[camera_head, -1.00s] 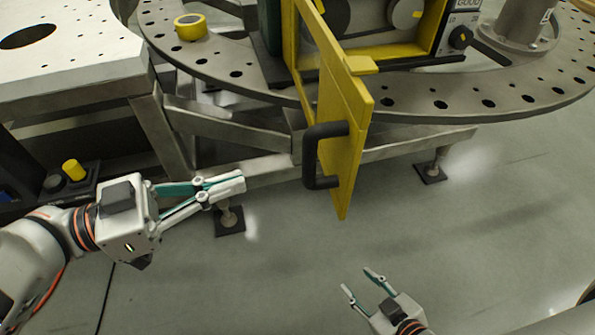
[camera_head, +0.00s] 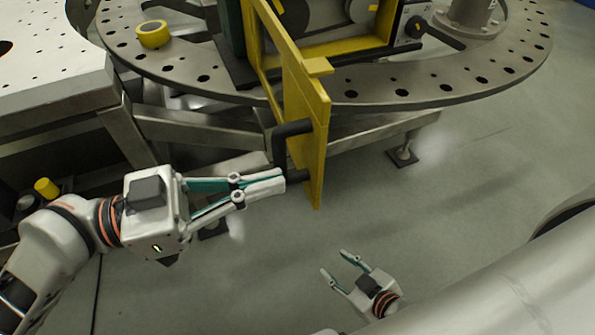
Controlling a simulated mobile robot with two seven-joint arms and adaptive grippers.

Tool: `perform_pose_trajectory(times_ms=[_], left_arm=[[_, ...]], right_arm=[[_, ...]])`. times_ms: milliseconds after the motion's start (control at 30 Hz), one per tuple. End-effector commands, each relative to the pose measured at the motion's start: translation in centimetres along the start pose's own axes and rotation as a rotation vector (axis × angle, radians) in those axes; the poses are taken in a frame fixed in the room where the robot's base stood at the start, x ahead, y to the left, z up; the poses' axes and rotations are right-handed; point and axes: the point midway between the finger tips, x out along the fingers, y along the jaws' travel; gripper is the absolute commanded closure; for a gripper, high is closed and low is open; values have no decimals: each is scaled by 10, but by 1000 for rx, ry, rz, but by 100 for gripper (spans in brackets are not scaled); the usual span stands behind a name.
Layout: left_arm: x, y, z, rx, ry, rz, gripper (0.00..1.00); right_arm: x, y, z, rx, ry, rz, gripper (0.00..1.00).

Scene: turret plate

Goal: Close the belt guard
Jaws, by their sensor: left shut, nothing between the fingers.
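The yellow belt guard (camera_head: 306,112) stands swung open, seen nearly edge-on, and sticks out past the front rim of the round turret plate. Its black handle (camera_head: 280,148) is on its left face. My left gripper (camera_head: 283,182) is shut and empty, with its fingertips at the lower end of the handle. I cannot tell whether they touch it. My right gripper (camera_head: 335,263) is open and empty, low in the view over the floor, apart from the guard.
The grey turret plate (camera_head: 400,88) carries the yellow-framed machine (camera_head: 352,62) and a yellow tape roll (camera_head: 153,34). A perforated table (camera_head: 60,75) stands at the left. Steel frame legs are below the plate.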

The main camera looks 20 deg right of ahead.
Motion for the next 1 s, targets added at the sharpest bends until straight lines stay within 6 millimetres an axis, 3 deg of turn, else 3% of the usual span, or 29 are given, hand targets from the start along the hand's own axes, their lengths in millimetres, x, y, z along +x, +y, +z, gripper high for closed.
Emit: perform_pose_trajectory(times_ms=[100, 300, 1000], left_arm=[[19, 1, -4, 1, 3, 1, 100], [37, 0, -1, -1, 2, 0, 100], [46, 0, 0, -2, -1, -8, 100]], right_arm=[[-4, -1, 2, 4, -9, -2, 60], [-5, -1, -2, 9, -1, -3, 60], [-6, 0, -10, 4, 8, -5, 60]])
